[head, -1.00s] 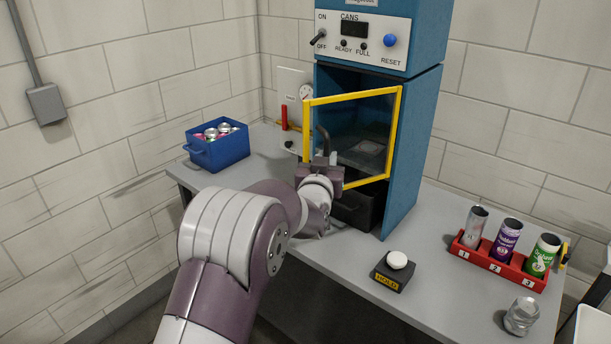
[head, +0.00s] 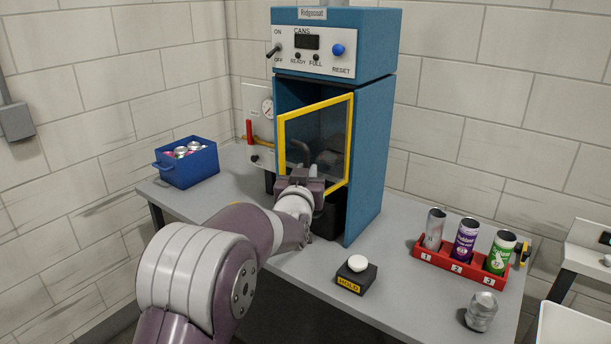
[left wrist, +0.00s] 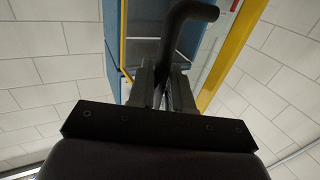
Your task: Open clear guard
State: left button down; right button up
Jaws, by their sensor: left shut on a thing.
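The clear guard (head: 315,136) is a see-through panel in a yellow frame on the front of the blue machine (head: 372,150). It stands partly open, with its left edge swung out toward me and its right edge near the machine's right front edge. A dark bent handle (head: 303,150) is on its left side; the handle also shows in the left wrist view (left wrist: 187,20). My left gripper (head: 300,176) is shut on this handle; its fingers (left wrist: 163,88) sit either side of it in the left wrist view. The handle's lower part is hidden. My right gripper is out of view.
A blue bin of cans (head: 187,165) stands left of the machine. A black HOLD button box (head: 356,276) sits in front of it. A red rack (head: 462,267) with three cans and a loose silver can (head: 481,312) are at right. The front table strip near the button is clear.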

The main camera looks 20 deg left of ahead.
pick_arm(q)
jog(key=shift+r, duration=0.3)
jog(key=c, duration=1.2)
grip_release()
jog(key=shift+d+f, duration=0.1)
jog(key=shift+s+f, duration=0.15)
jog(key=shift+s, duration=0.1)
jog(key=b+v, duration=0.3)
jog(key=v, duration=0.9)
jog(key=shift+s, duration=0.15)
